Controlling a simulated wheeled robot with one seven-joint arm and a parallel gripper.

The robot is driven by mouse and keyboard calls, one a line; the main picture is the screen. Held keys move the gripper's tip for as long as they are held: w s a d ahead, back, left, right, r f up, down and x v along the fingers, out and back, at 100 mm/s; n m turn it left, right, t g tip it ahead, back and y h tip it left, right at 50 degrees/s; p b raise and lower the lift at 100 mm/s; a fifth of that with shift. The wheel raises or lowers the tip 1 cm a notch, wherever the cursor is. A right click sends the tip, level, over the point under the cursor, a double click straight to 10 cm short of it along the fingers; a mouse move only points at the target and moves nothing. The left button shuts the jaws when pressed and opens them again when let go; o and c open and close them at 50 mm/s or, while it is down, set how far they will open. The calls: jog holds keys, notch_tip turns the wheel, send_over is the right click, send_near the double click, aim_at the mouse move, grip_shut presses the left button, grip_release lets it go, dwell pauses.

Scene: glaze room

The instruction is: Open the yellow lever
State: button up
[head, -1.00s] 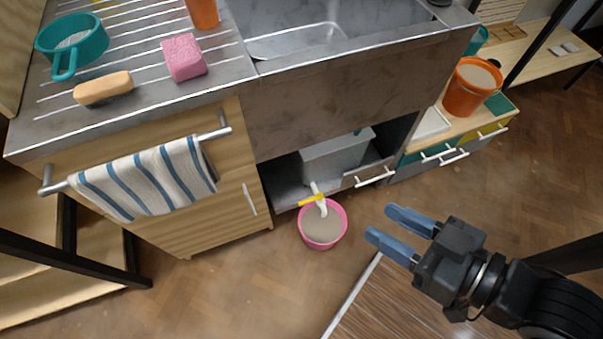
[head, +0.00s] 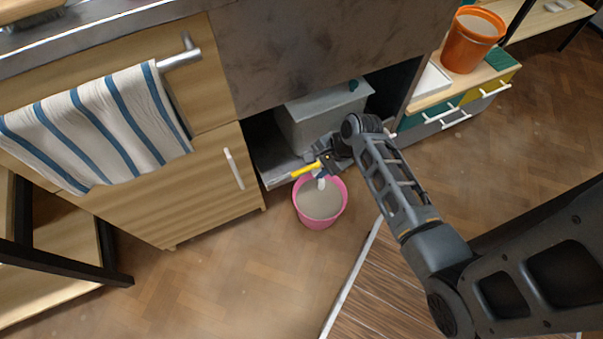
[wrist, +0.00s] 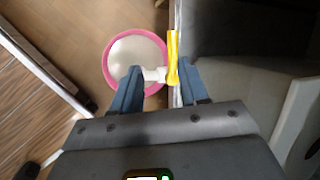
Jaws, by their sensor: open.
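The yellow lever (head: 305,169) sits on a white spout at the front of a grey tank (head: 318,118) under the sink. In the wrist view the lever (wrist: 173,58) stands lengthwise up the picture, near the right finger. My gripper (head: 325,163) is at the lever and spout in the head view. In the wrist view my gripper (wrist: 157,74) is open, with its blue fingers on either side of the white spout (wrist: 154,75) and the lever's lower end. I cannot tell whether the fingers touch them. Part of the spout is hidden by my gripper in the head view.
A pink bucket (head: 342,205) with greyish contents stands on the floor below the spout. A wooden cabinet with a striped towel (head: 95,125) is at the left. An orange bucket (head: 467,50) stands on a low cabinet at the right.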

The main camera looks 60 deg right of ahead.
aim_at(303, 170)
jog(key=w+f+b, duration=0.1)
jog(key=f, duration=0.1)
jog(key=w+d+f+m+b, duration=0.1)
jog(key=w+f, duration=0.1)
jog(key=f, duration=0.1)
jog(key=w+f+m+y+b, duration=0.1)
jog(key=f+b, duration=0.1)
jog(key=f, duration=0.1)
jog(key=shift+w+d+g, duration=0.3)
jog(key=shift+d, duration=0.1)
grip_shut()
dwell(0.6)
